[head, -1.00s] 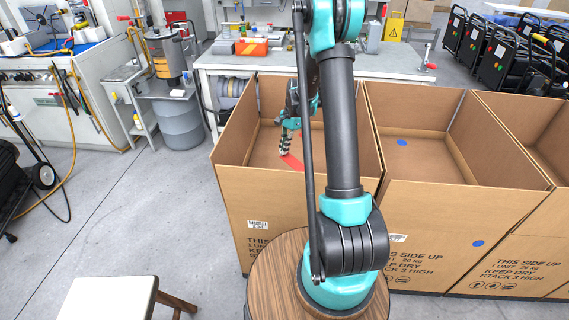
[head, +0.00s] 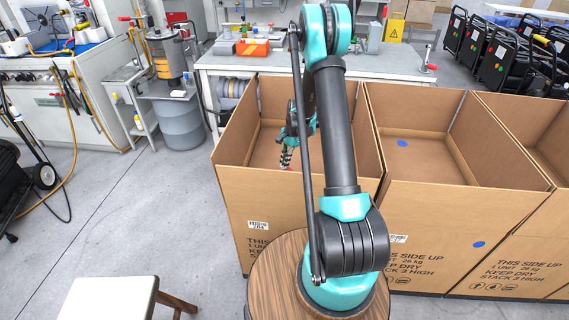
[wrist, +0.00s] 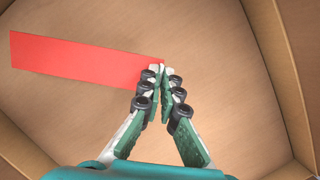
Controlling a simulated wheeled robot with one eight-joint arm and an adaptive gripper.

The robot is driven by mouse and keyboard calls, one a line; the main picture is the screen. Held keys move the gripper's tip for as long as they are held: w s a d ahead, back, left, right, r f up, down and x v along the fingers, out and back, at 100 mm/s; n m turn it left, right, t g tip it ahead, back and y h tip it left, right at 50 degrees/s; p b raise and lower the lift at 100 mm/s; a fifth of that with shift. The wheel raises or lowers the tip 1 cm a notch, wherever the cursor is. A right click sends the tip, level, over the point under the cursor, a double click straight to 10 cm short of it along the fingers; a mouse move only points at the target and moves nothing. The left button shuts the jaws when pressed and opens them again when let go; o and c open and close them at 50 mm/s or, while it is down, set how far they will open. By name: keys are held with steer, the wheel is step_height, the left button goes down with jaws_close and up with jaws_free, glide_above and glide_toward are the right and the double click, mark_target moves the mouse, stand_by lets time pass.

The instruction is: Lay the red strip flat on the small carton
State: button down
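My gripper (head: 286,158) points down inside the left large open carton (head: 300,213). In the wrist view my gripper (wrist: 164,72) has its two fingers drawn together at the tips, at the right end of the red strip (wrist: 80,56). It looks shut on that end. The strip is long, flat and plain red, and reaches out to the left above or on the brown cardboard; its height over the cardboard cannot be told. In the head view only a trace of red shows at the fingertips. I cannot make out a separate small carton in either view.
A second large open carton (head: 451,217) stands right beside the left one, with another at the right edge. Their tall walls surround the gripper's space. A workbench (head: 379,62) stands behind. A white stool (head: 110,297) is at the front left.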

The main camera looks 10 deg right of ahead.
steer(key=shift+f, duration=0.55)
steer(key=c, duration=1.7)
jaws_free()
steer(key=shift+r, duration=0.15)
